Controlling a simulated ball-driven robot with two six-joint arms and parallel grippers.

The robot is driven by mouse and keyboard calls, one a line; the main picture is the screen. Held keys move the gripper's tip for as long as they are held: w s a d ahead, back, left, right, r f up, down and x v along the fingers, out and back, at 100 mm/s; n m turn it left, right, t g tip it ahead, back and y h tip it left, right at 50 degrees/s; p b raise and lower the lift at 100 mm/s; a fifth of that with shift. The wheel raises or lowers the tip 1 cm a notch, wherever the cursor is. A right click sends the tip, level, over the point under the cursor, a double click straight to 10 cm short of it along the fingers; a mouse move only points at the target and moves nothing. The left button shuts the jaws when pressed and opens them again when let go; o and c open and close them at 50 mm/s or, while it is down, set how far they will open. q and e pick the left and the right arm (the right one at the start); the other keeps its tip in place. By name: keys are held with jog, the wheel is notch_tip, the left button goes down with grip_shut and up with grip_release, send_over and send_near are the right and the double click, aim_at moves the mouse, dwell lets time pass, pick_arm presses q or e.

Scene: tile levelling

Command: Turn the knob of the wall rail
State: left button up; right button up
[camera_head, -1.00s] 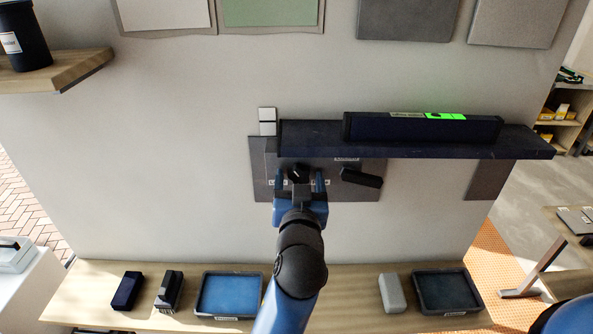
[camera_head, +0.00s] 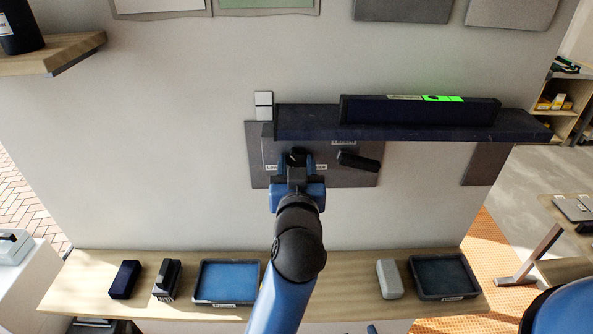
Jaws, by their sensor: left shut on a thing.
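The wall rail (camera_head: 400,134) is a long dark ledge on the grey wall, with its right end slightly lower in the picture. A dark spirit level (camera_head: 420,112) with a lit green window lies on it. Below the rail's left part is a grey plate (camera_head: 258,155) with small labels. The black knob (camera_head: 297,155) is on this plate. My left gripper (camera_head: 297,163) reaches up from below and is shut on the knob, one finger at each side. A black lever (camera_head: 358,161) sits to its right, apart from the gripper. My right gripper is not in view.
A wooden bench (camera_head: 330,272) runs below, with a blue tray (camera_head: 228,281), a dark tray (camera_head: 445,275), a grey block (camera_head: 390,279) and small dark items. A wooden shelf (camera_head: 70,52) juts out at upper left. The wall left of the plate is clear.

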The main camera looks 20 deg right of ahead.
pick_arm(q)
jog(key=n+b, duration=0.2)
jog(key=b, duration=0.1)
jog(key=shift+f+n, duration=0.25)
jog(key=shift+n, duration=0.15)
jog(key=shift+r+n+b, duration=0.2)
jog(key=shift+n+b, duration=0.3)
jog(key=o, duration=1.1)
jog(key=shift+c, duration=0.2)
